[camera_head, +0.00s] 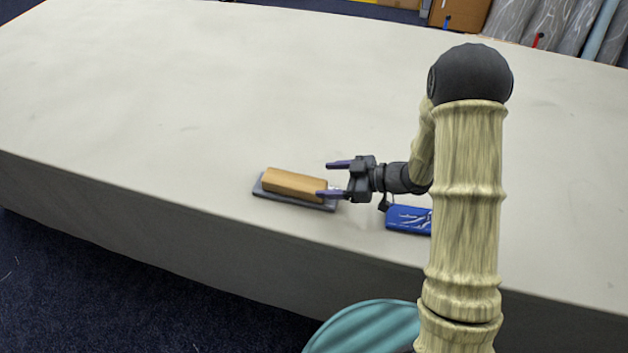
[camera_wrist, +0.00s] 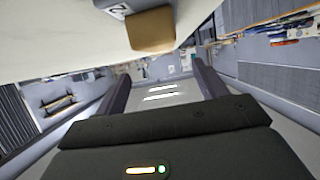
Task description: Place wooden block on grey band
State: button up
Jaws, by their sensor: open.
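The wooden block (camera_head: 294,184) is a tan bar lying lengthwise on top of the grey band (camera_head: 266,193), a flat grey slab on the table near its front edge. The block also shows at the top of the wrist view (camera_wrist: 151,32), with a piece of the grey band (camera_wrist: 112,8) beside it. My gripper (camera_head: 330,179) is open at the right end of the block, its purple fingers pointing left. The near finger overlaps the block's right end in the head view; I cannot tell whether they touch. Nothing is between the fingers in the wrist view.
A blue object with white marks (camera_head: 408,219) lies right of the band, partly hidden by my arm. The cloth table (camera_head: 150,90) is clear to the left and behind. Its front edge is close to the band. A cardboard box (camera_head: 460,13) stands beyond the far edge.

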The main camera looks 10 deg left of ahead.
jog(key=v, duration=0.4)
jog(key=shift+w, duration=0.1)
dwell(0.6)
jog(key=w+d+r+m+t+h, duration=0.25)
jog(key=d+m+t+h, duration=0.2)
jog(key=d, duration=0.25)
jog(key=w+d+r+m+t+h, duration=0.2)
jog(key=d+r+m+t+h, duration=0.1)
jog(key=d+m+h, duration=0.25)
jog(key=s+d+m+g+h, duration=0.1)
jog(key=s+d+m+g, duration=0.1)
jog(key=s, duration=0.6)
jog(key=s+d+r+m+g+h, duration=0.1)
jog(key=s+d+m+g+h, duration=0.1)
jog(key=s, duration=0.6)
jog(key=d+m+g, duration=0.1)
jog(key=m+g, duration=0.1)
jog(key=m, duration=0.1)
jog(key=shift+s+d+r+h, duration=0.2)
jog(key=shift+s+d+h, duration=0.1)
